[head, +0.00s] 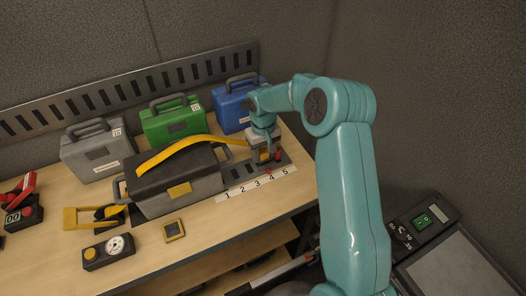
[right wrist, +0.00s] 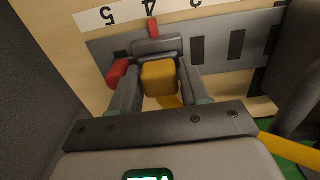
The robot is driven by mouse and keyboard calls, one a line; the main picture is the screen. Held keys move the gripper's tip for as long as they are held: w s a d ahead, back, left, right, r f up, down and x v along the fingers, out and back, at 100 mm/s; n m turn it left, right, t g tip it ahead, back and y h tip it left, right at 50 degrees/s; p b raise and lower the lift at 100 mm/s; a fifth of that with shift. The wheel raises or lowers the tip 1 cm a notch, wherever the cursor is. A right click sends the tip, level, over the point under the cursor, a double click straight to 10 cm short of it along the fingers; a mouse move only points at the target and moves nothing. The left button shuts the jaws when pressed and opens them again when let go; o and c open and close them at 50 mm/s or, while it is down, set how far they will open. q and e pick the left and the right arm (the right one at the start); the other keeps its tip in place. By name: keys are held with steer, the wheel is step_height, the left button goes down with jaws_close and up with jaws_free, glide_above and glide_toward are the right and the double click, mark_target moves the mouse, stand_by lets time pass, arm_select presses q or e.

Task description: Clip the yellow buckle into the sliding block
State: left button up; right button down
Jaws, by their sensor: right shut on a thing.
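The yellow buckle (right wrist: 159,78) sits between the fingers of my right gripper (right wrist: 157,84), which is shut on it. In the head view my right gripper (head: 264,155) is low over the rail. The dark sliding block (right wrist: 152,47) is right in front of the buckle, with a red pointer (right wrist: 153,27) at number 4 and a red knob (right wrist: 117,73) at its side. I cannot tell whether the buckle is inside the block or only against it. The yellow strap (head: 185,148) runs over the toolbox (head: 183,190) toward my right gripper. My left gripper is out of view.
The slotted rail (head: 237,172) lies beside a white number strip (head: 256,184). Grey (head: 96,153), green (head: 172,122) and blue (head: 233,108) cases stand behind. A dial box (head: 107,251) and a small yellow-framed gauge (head: 174,230) lie in front. Some bench at front is clear.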

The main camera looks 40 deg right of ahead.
steer(key=shift+f, duration=0.2)
steer(key=shift+c, duration=2.4)
jaws_free()
step_height(320, 180, up, 16)
steer(key=shift+r+b, duration=0.15)
steer(key=shift+b, duration=0.2)
